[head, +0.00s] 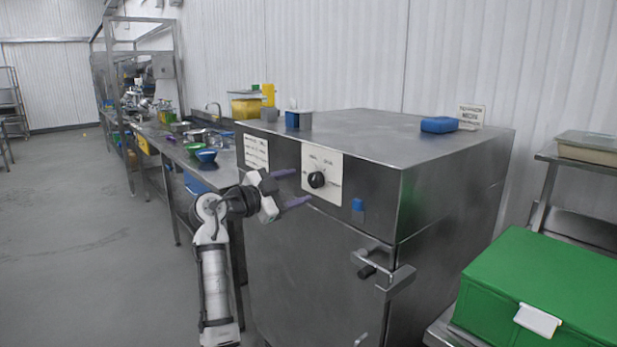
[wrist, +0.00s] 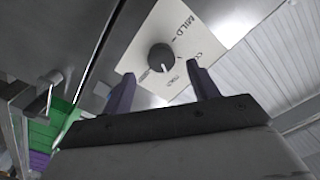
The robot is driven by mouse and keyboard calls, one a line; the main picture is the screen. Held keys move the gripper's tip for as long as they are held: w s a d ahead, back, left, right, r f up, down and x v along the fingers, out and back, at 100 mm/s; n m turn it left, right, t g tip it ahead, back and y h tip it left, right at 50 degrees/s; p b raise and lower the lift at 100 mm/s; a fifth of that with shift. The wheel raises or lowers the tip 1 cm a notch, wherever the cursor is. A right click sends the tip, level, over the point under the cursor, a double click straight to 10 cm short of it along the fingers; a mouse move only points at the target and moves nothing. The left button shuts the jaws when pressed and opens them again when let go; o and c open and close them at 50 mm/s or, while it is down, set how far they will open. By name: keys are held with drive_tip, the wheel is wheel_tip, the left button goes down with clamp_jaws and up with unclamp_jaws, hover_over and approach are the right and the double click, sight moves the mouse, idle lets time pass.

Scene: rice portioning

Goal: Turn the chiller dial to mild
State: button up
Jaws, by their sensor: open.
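The chiller is a large steel cabinet (head: 440,215) in the middle of the head view. Its black round dial (head: 317,180) sits on a white labelled plate (head: 330,162) on the upper front face. In the wrist view the dial (wrist: 161,57) has a pale pointer line aimed down, and the word MILD (wrist: 181,28) is printed above it. My gripper (head: 290,188) is open, its two purple fingers pointing at the front panel, just left of the dial. In the wrist view the fingers (wrist: 163,88) lie on either side below the dial, apart from it and empty.
A door handle (head: 385,272) and a blue tag (head: 358,205) are on the chiller front. A blue block (head: 439,125) and a small sign (head: 471,117) are on top. A green crate (head: 540,290) stands at the right. A long bench with bowls runs left; the floor there is clear.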

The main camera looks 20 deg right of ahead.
sight(312, 182)
drive_tip(key=p+x, duration=0.1)
drive_tip(key=x, duration=0.4)
drive_tip(key=c, duration=1)
